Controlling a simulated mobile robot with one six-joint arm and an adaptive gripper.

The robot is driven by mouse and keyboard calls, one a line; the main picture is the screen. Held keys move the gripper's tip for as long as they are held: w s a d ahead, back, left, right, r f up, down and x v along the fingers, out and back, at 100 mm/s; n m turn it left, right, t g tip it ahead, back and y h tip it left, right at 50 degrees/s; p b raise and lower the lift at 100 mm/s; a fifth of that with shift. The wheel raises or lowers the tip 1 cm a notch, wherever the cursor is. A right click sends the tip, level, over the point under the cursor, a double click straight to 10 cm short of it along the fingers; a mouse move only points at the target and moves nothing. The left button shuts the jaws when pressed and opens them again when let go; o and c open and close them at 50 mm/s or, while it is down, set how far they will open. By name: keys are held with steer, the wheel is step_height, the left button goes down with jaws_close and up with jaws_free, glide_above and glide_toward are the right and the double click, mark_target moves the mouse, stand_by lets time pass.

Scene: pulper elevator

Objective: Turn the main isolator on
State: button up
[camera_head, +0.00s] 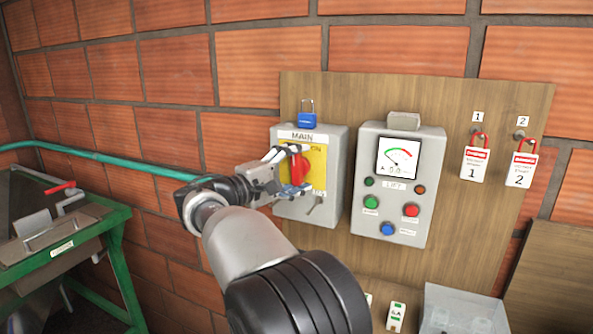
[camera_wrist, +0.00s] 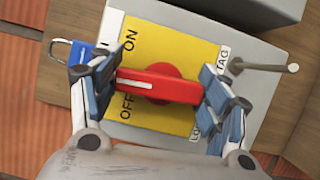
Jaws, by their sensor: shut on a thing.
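The main isolator is a grey box (camera_head: 330,165) with a MAIN label, a yellow plate (camera_head: 318,177) and a red rotary handle (camera_head: 299,169). In the wrist view the red handle (camera_wrist: 158,83) lies level across the yellow plate (camera_wrist: 182,50). Its white-marked end sits between the ON and OFF words, aligned with neither. My gripper (camera_head: 282,172) is at the front of the box. In the wrist view my gripper (camera_wrist: 161,84) has one finger at each end of the handle and is shut on it. My fingers partly hide the handle in the head view.
A blue padlock (camera_head: 307,120) sits on top of the isolator box. A metal pin (camera_wrist: 265,67) sticks out below the handle. A grey lift control box (camera_head: 408,160) stands close on the right, then two red-and-white tags (camera_head: 475,165). A green-framed machine (camera_head: 60,245) is at left.

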steer(key=shift+m, duration=0.5)
steer(key=o, duration=1.1)
steer(key=shift+c, duration=0.2)
steer(key=v, duration=1.2)
steer(key=shift+r, duration=0.25)
